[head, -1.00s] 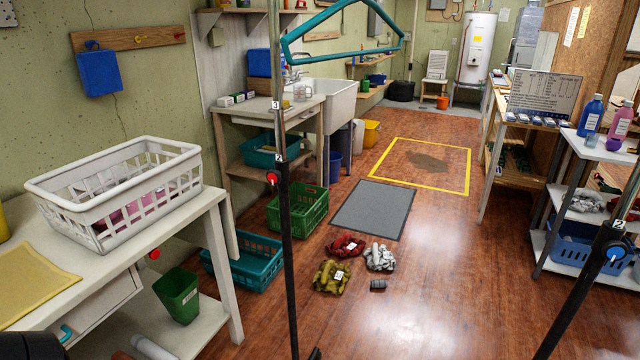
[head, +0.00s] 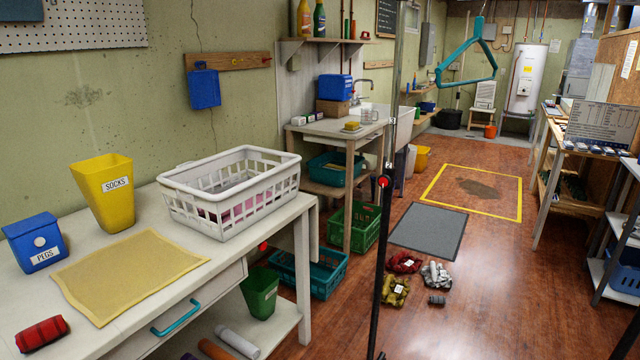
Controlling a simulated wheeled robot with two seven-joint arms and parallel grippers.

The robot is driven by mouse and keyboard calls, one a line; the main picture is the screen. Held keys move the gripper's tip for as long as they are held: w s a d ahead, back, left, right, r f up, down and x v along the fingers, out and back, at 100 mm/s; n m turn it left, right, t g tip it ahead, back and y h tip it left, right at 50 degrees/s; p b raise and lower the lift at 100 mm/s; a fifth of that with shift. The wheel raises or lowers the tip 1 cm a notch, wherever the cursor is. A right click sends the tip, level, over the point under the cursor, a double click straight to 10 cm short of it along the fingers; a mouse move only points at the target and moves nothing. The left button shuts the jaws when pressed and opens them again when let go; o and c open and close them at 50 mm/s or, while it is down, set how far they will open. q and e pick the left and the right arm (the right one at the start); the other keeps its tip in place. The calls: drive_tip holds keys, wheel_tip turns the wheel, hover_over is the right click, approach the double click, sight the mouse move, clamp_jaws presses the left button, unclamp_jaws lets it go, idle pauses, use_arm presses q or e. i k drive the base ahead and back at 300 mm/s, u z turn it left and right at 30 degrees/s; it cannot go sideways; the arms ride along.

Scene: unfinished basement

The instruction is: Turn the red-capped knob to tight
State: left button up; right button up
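The red-capped knob (head: 383,182) sits on the side of an upright pole (head: 378,260) that stands right of the middle in the head view. The pole is dark below the knob and lighter grey above it. The knob is small here, and I cannot tell how tight it is. A teal hanger (head: 466,70) shows to the right of the pole's upper part. Neither of my grippers is in view, and nothing touches the knob.
A white table (head: 130,330) with a white basket (head: 232,218), yellow socks bin (head: 106,200) and blue pegs box (head: 33,243) fills the left. Rolled socks (head: 404,262) lie on the floor beyond the pole. The wooden floor (head: 480,310) right of the pole is mostly clear.

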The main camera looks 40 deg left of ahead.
sight(384, 181)
drive_tip(key=u, duration=0.8)
drive_tip(key=i, duration=0.5)
drive_tip(key=z, duration=0.05)
